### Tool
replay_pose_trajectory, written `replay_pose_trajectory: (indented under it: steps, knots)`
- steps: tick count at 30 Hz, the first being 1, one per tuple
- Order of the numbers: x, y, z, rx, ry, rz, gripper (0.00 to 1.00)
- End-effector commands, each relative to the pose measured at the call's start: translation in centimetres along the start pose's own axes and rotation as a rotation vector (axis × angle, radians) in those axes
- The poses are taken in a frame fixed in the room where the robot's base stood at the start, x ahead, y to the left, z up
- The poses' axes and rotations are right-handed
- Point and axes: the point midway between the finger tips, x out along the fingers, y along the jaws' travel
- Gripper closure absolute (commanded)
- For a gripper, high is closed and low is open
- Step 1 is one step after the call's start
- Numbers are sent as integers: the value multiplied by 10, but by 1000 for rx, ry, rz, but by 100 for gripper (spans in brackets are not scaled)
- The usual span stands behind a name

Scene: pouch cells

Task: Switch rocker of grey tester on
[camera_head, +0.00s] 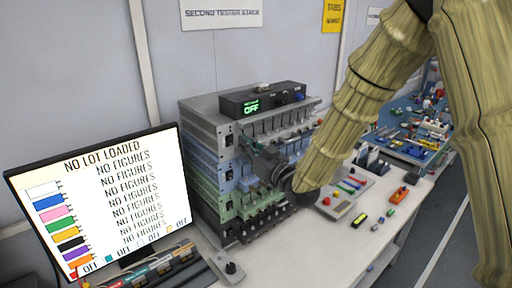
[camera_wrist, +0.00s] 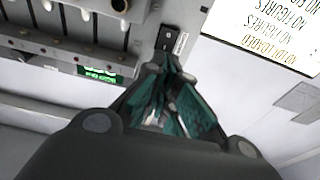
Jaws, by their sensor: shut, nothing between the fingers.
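The grey tester (camera_head: 205,120) is the top unit of a stack of testers. Its black rocker (camera_head: 229,140) is at the left end of its front face. In the wrist view the rocker (camera_wrist: 168,38) sits beside a small white label, just beyond my fingertips. My gripper (camera_head: 243,143) is shut and empty, pointing at the left part of the grey front. In the wrist view my gripper (camera_wrist: 168,66) shows its fingertips close to the rocker; whether they touch it I cannot tell. The rocker's tilt is too small to read.
A black box with a green display (camera_head: 251,106) reading OFF sits on top of the stack. Blue (camera_head: 203,158), green and black testers lie below the grey one. A monitor (camera_head: 100,200) stands at left. Small parts and trays lie on the white bench (camera_head: 340,240) at right.

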Motion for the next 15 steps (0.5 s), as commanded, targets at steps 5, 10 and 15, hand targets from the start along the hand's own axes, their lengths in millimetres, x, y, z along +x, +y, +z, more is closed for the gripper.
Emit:
replay_pose_trajectory:
  steps: [5,10,15]
  knots:
    - [24,-1,-3,0,0,-2,100]
    - [37,0,-2,1,0,0,100]
    - [42,0,-1,1,0,-1,100]
